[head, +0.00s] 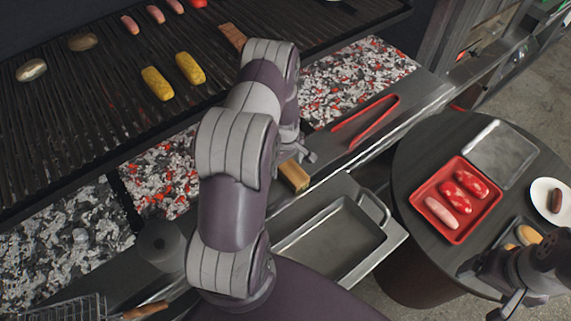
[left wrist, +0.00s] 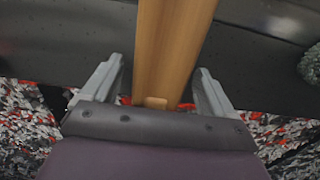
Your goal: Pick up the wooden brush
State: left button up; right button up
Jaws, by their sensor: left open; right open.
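The wooden brush shows as a light wooden bar (left wrist: 172,45) in the left wrist view, running from the top edge down between my fingers. In the head view a short wooden end (head: 294,176) shows below my left gripper, on the ledge in front of the coals; my arm hides the rest. My left gripper (head: 300,153) is open over the wood. Its two fingers (left wrist: 163,90) stand apart on either side of the bar; I cannot tell whether they touch it. No bristles can be made out. My right gripper (head: 514,303) is open and empty at the lower right.
Red tongs (head: 368,122) lie on the ledge to the right. An empty metal pan (head: 385,250) is in front. A round table (head: 410,165) holds a red tray (head: 427,213) of meat. The grill grate (head: 110,110) with food lies behind; a wire basket (head: 65,309) is lower left.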

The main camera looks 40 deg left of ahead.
pick_arm(q)
jog(key=c, duration=1.2)
jog(key=shift+r, duration=0.15)
